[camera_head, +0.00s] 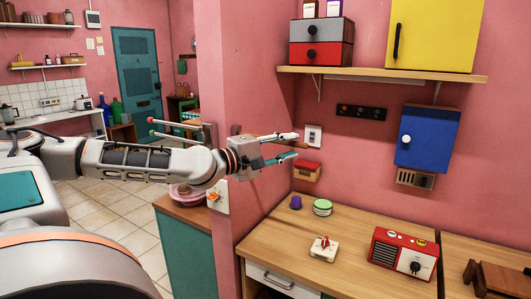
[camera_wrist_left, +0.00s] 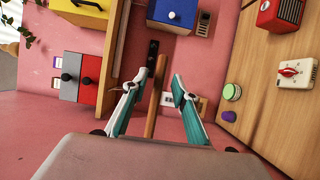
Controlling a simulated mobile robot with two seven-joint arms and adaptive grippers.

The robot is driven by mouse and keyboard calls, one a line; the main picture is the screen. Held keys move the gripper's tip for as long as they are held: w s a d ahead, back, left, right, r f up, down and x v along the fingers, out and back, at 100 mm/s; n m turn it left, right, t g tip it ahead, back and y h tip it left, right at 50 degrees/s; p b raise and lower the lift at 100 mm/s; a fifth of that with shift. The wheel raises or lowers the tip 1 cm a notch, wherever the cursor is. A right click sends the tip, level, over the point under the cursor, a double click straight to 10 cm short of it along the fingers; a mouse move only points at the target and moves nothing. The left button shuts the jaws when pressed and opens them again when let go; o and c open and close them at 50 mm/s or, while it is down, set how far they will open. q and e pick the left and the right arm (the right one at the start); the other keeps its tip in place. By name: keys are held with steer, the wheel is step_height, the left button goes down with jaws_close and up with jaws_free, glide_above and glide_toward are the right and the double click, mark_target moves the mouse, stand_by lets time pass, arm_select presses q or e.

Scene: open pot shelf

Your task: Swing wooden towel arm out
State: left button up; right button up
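The wooden towel arm (camera_wrist_left: 154,108) shows in the left wrist view as a brown bar running between my left gripper's (camera_wrist_left: 158,90) two teal-and-white fingers. Gaps show on both sides of it, so the fingers are open around it and not closed on it. In the head view my left gripper (camera_head: 290,147) reaches right, in front of the pink wall corner. A short brown stretch of the wooden arm (camera_head: 273,138) shows between its fingers; the rest is hidden behind the gripper. Two rods with red and green tips (camera_head: 165,122) stick out left behind my left arm. My right gripper is not in view.
A light switch (camera_head: 313,136) and a small red-topped box (camera_head: 307,171) are on the wall near the fingertips. A wooden counter (camera_head: 275,243) below holds a timer (camera_head: 323,248) and red radio (camera_head: 403,254). A shelf (camera_head: 376,73) and blue cabinet (camera_head: 426,138) are at right.

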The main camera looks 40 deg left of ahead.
arm_select(q)
steer(key=s+a, duration=0.1)
steer(key=s, duration=1)
steer(key=shift+a, duration=0.4)
steer(key=shift+w, duration=0.1)
